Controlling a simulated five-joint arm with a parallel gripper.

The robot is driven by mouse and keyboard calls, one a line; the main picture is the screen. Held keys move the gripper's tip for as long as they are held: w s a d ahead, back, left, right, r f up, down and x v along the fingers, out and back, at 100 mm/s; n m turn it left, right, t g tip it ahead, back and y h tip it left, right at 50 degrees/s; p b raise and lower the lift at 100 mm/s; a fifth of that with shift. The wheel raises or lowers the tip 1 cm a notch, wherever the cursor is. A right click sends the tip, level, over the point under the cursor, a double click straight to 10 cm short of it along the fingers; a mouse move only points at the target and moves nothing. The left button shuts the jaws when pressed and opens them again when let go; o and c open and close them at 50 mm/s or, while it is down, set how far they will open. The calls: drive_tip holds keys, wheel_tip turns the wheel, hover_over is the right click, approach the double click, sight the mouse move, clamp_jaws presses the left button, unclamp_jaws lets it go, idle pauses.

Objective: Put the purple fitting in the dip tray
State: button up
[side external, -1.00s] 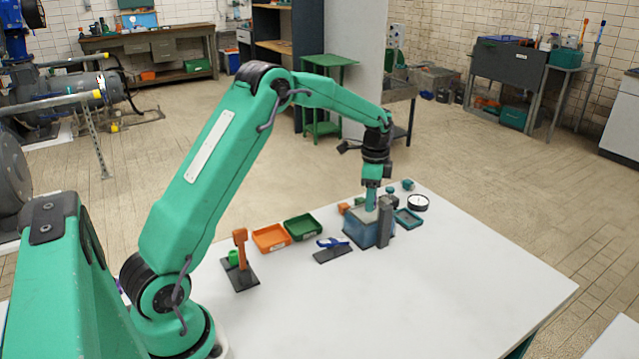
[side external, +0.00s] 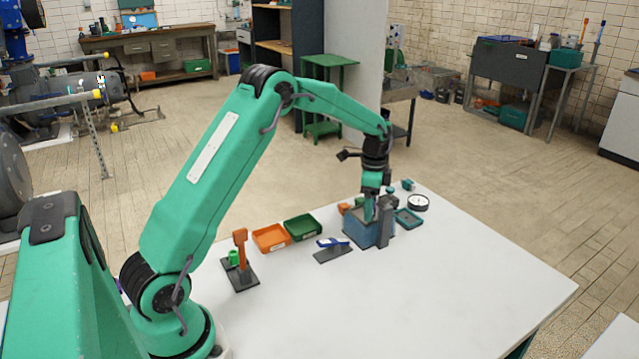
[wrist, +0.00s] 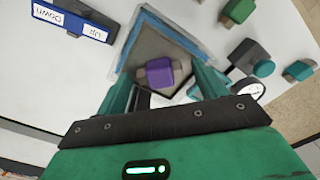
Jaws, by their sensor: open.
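The purple fitting (wrist: 160,74) lies on the grey floor inside a blue-walled tray (wrist: 192,38), in the wrist view. The blue tray (side external: 357,236) stands toward the far side of the white table in the side view; I take it for the dip tray. My gripper (side external: 369,213) reaches down over this tray. In the wrist view its open fingers stand on either side of the fitting, with nothing visibly clamped. The fitting is hidden in the side view.
A grey post (side external: 386,221) stands beside the blue tray. Orange (side external: 270,247) and green (side external: 303,235) trays sit left. The table's near right is clear.

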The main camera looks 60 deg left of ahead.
drive_tip(key=shift+r, duration=0.15)
wheel_tip(320, 180, up, 12)
idle(0.7)
idle(0.5)
drive_tip(key=s+d+r+n+t, duration=0.1)
drive_tip(key=s+d+r+n, duration=0.1)
drive_tip(key=s+d+r, duration=0.4)
drive_tip(key=s+d+r+n+t, duration=0.2)
drive_tip(key=s+d+r, duration=0.1)
drive_tip(key=s, duration=0.5)
drive_tip(key=s+d+f+n+t, duration=0.1)
drive_tip(key=s+d+f+n, duration=0.1)
drive_tip(key=s, duration=0.6)
drive_tip(key=s+d+f+n+t, duration=0.1)
drive_tip(key=s+d+f+n, duration=0.1)
drive_tip(key=s, duration=0.6)
drive_tip(key=shift+s+d+n+t, duration=0.3)
drive_tip(key=shift+d+n, duration=0.2)
drive_tip(key=shift+d, duration=0.1)
